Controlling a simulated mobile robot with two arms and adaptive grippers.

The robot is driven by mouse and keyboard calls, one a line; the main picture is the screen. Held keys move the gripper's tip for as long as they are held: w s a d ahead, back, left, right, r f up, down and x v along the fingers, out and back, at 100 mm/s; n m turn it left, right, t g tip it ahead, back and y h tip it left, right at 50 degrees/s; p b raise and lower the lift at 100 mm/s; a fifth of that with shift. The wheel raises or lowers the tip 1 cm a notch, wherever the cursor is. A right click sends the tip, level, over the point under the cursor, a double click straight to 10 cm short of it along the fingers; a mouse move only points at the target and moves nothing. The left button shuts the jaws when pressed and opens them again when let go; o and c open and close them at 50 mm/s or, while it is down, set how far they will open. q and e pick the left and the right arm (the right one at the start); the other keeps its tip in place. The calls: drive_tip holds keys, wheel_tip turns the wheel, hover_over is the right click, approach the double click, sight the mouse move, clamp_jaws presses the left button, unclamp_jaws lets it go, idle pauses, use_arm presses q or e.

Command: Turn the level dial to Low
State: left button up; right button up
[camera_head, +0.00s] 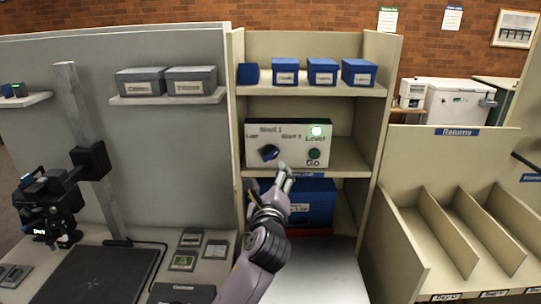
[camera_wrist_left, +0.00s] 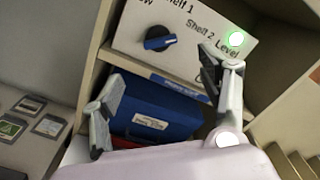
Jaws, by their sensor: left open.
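The level dial (camera_head: 269,153) is a dark blue knob on the left of a pale control box (camera_head: 290,133) on a shelf. Labels Low, Shelf 1 and Shelf 2 surround it. Its pale-tipped pointer appears turned up and right, towards Shelf 2. The dial also shows in the left wrist view (camera_wrist_left: 160,39). A green light (camera_head: 316,131) glows by the word Level, above a green Go button (camera_head: 314,153). My left gripper (camera_head: 270,185) is open and empty below the dial, its fingers spread apart; they also show in the left wrist view (camera_wrist_left: 155,92). My right gripper is out of view.
A blue box (camera_head: 318,203) sits on the shelf below the control box. Small blue boxes (camera_head: 322,70) line the shelf above. The cabinet's side walls (camera_head: 236,120) flank the opening. A copy stand post (camera_head: 85,120) is at left, Returns dividers (camera_head: 430,235) at right.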

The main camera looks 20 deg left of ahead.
sight(271, 156)
use_arm(q)
drive_tip(key=p+x, duration=0.1)
drive_tip(key=x, duration=1)
drive_tip(key=shift+w+f, duration=0.1)
drive_tip(key=shift+w, duration=0.1)
drive_tip(key=shift+w+a, duration=0.2)
drive_tip(key=shift+w, duration=0.35)
drive_tip(key=c, duration=1.2)
drive_tip(key=shift+o, duration=0.2)
